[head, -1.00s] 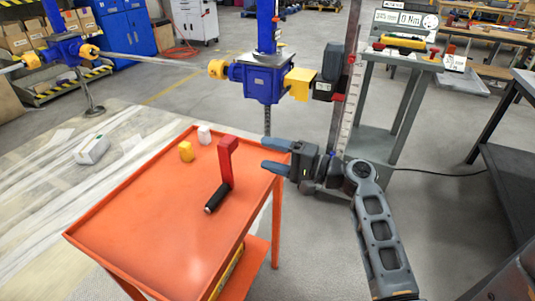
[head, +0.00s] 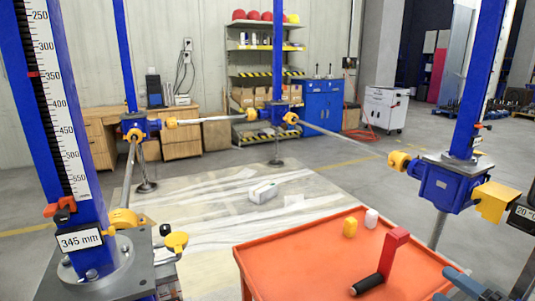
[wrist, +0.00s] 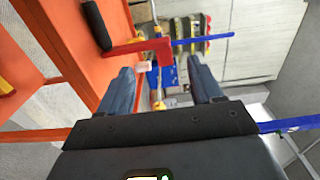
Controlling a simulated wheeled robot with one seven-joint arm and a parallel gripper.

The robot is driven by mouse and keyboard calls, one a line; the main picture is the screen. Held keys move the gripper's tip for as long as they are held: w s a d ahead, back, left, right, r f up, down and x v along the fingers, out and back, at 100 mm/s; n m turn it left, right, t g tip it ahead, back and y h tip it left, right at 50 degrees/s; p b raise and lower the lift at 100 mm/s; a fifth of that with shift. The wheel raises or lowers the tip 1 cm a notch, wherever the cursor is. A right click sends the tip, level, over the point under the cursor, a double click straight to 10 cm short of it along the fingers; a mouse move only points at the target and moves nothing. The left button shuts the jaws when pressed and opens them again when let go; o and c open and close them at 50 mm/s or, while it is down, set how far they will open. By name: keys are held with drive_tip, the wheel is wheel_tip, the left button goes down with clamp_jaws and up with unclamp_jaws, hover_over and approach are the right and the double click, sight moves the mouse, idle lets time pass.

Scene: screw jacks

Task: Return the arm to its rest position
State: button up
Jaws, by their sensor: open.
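My gripper (head: 452,288) is at the lower right of the head view, beside the right edge of the orange cart (head: 270,255); most of my arm is out of frame. In the wrist view my gripper (wrist: 160,84) has its two dark fingers spread wide, with nothing held between them.
A yellow block (head: 350,227) and a white block (head: 371,218) stand on the cart. Blue screw jacks stand at left (head: 75,190) and right (head: 440,185), joined by shafts. A white box (head: 263,191) lies on the pale floor sheet. Bare floor lies between jacks and shelving.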

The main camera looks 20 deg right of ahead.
drive_tip(key=s+a+f+n+g+h, duration=0.1)
drive_tip(key=s+a+f+n+g, duration=0.2)
drive_tip(key=s+a+f, duration=0.45)
drive_tip(key=s+a+f+n+g+h, duration=0.2)
drive_tip(key=a+f, duration=0.2)
drive_tip(key=a, duration=0.6)
drive_tip(key=s+a+r+n+t+y, duration=0.2)
drive_tip(key=s+a+r+n, duration=0.8)
drive_tip(key=s+r+n, duration=0.2)
wheel_tip(320, 180, up, 2)
drive_tip(key=shift+s+n+y, duration=0.3)
drive_tip(key=shift+s, duration=0.15)
drive_tip(key=shift+a, duration=0.1)
